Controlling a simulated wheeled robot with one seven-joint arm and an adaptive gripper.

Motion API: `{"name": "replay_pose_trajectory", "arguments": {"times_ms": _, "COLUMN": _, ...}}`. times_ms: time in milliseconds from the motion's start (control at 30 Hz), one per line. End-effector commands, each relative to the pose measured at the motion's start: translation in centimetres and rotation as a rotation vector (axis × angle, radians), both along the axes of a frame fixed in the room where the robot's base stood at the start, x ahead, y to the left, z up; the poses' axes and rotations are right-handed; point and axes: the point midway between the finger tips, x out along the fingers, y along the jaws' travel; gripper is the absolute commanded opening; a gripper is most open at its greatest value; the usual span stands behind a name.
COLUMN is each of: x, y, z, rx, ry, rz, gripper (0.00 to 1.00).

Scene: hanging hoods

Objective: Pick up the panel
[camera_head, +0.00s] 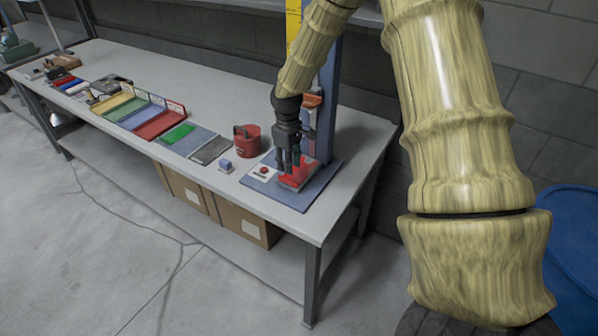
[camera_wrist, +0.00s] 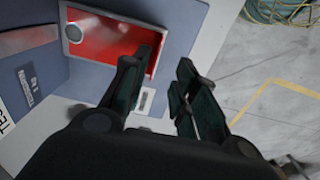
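A red panel (camera_head: 297,176) with a pale border lies on the blue base plate (camera_head: 308,199) of a fixture at the bench's right end. The wrist view also shows the red panel (camera_wrist: 100,42), with a round grey knob at its left corner. My gripper (camera_head: 287,163) points down just over the panel in the head view. In the wrist view my gripper (camera_wrist: 168,72) is open, with nothing between its fingers. Its left finger overlaps the panel's right edge in the picture, and the right finger is past that edge. I cannot tell whether a finger touches the panel.
The fixture's blue post (camera_head: 329,105) rises close to my gripper. A red container (camera_head: 246,140), a small blue block (camera_head: 226,165) and a white box with a red button (camera_head: 263,171) stand nearby. Coloured trays (camera_head: 158,124) line the bench front. The rear bench top is clear.

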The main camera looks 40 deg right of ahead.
Motion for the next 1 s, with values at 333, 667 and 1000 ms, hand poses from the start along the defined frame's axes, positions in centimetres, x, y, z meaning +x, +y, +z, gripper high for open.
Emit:
{"name": "replay_pose_trajectory", "arguments": {"times_ms": 333, "x": 0.2, "y": 0.1, "z": -2.4, "rx": 0.000, "ry": -0.002, "rz": 0.000, "gripper": 0.29}}
{"name": "replay_pose_trajectory", "arguments": {"times_ms": 667, "x": 0.6, "y": -0.1, "z": -4.2, "rx": 0.001, "ry": 0.000, "rz": -0.001, "gripper": 0.29}}
{"name": "replay_pose_trajectory", "arguments": {"times_ms": 1000, "x": 0.9, "y": -0.2, "z": -7.0, "rx": -0.001, "ry": -0.001, "rz": 0.000, "gripper": 0.29}}
